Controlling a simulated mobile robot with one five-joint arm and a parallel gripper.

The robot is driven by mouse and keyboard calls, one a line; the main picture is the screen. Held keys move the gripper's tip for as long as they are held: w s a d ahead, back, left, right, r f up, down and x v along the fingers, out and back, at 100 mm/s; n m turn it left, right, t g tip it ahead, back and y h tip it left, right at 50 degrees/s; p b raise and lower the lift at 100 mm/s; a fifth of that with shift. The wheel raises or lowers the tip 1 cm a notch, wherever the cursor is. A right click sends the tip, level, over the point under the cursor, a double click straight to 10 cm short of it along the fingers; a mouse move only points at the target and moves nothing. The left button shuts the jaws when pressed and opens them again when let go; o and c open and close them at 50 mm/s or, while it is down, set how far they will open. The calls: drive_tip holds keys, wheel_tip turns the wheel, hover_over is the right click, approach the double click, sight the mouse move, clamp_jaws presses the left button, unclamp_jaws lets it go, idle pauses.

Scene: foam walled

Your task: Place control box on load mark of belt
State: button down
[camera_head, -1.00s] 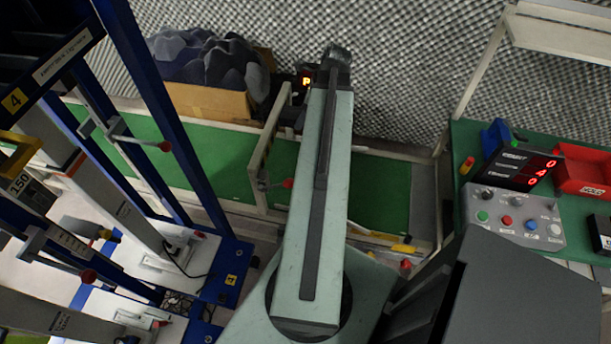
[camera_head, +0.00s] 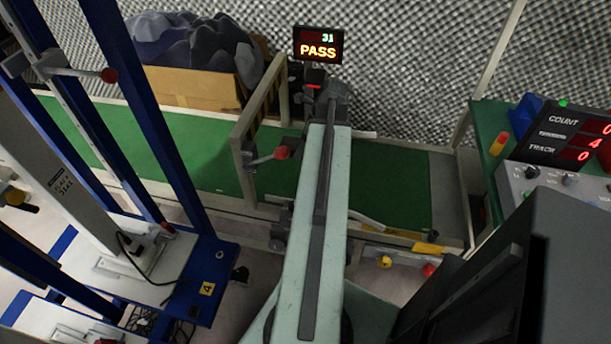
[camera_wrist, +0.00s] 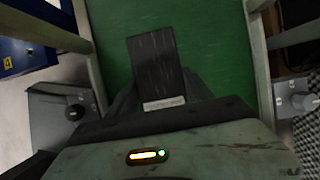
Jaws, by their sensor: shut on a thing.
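A dark flat box, which looks like the control box (camera_wrist: 154,62), has a pale label strip on its near edge in the wrist view. My gripper (camera_wrist: 160,88) is shut on it, with a finger at each side. The box is over the green belt (camera_wrist: 205,30); I cannot tell whether it touches the belt. In the head view the belt (camera_head: 395,185) runs left to right beneath my arm, which hides the box and gripper tips. I cannot make out a load mark on the belt.
A display (camera_head: 318,46) reading PASS stands behind the belt. A frame gate (camera_head: 250,140) crosses the belt left of my arm. A carton with dark foam (camera_head: 195,88) is behind it. Blue racks stand left; a green bench with a count display (camera_head: 565,135) stands right.

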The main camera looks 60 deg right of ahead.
sight(298, 172)
drive_tip(key=shift+f+b, duration=5.1)
drive_tip(key=shift+c, duration=2)
unclamp_jaws()
drive_tip(key=shift+r, duration=0.15)
drive_tip(key=shift+r+p, duration=0.3)
drive_tip(key=shift+p, duration=0.1)
drive_tip(key=p+v, duration=1)
drive_tip(key=v, duration=0.1)
drive_tip(key=shift+r+p, duration=0.25)
drive_tip(key=shift+p, duration=0.05)
drive_tip(key=shift+s+r, duration=0.1)
drive_tip(key=shift+r, duration=0.1)
drive_tip(key=shift+f, duration=0.1)
